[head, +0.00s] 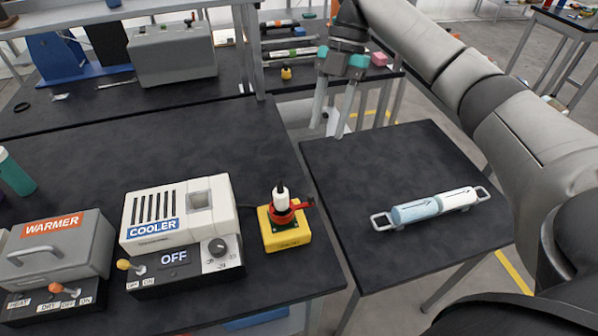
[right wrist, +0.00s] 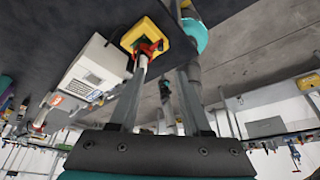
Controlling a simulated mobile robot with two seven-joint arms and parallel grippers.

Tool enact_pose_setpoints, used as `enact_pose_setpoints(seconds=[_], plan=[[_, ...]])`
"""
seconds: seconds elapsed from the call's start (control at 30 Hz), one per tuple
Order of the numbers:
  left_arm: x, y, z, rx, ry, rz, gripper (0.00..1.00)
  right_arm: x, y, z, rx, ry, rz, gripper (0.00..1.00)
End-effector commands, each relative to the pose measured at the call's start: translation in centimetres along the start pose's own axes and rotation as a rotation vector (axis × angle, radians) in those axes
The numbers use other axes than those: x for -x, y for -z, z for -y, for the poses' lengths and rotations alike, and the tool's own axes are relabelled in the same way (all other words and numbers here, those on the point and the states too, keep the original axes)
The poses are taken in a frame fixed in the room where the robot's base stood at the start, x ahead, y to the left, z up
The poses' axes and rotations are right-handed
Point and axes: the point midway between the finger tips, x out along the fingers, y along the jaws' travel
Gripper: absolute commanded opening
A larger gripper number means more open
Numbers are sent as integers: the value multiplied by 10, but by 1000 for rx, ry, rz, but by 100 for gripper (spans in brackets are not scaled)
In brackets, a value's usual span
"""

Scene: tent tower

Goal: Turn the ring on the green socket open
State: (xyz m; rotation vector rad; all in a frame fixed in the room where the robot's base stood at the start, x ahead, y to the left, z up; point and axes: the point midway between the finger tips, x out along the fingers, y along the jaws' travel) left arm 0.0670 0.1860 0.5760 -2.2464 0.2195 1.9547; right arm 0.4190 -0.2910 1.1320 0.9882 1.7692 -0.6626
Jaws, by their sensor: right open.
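The green socket (head: 268,232) sits on a yellow block (head: 286,240) at the right edge of the large dark table, right of the cooler. A red ring (head: 295,207) with a lever pointing right surrounds its top. A white plug with a dark tip (head: 282,198) stands upright in it. The yellow block (right wrist: 163,22) and the red ring (right wrist: 150,46) also show in the right wrist view. My right gripper (head: 329,130) is open and empty, above and beyond the socket, apart from it. My left gripper is not in view.
The cooler (head: 140,205) stands close left of the socket, with the warmer (head: 75,240) farther left. A gap separates the tables. Shelves stand behind.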

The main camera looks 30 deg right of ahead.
Motion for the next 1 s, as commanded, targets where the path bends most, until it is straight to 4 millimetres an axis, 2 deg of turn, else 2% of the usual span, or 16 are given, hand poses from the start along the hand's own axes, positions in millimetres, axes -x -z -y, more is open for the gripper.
enact_pose_setpoints(seconds=[0.17, 0.37, 0.53, 0.7, 0.83, 1.0], plan=[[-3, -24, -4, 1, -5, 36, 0, -17, -1, 0, 0, 2, -1, 48], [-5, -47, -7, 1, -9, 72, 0, -57, 0, 1, 0, 5, -1, 48], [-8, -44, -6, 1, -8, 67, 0, -94, 0, 1, 0, 4, -1, 48], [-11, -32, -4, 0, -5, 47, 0, -126, 0, 1, 0, 3, -1, 48], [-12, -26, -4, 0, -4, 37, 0, -142, 0, 0, 0, 2, 0, 48], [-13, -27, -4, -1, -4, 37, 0, -151, 0, 0, 0, 0, 1, 48]])
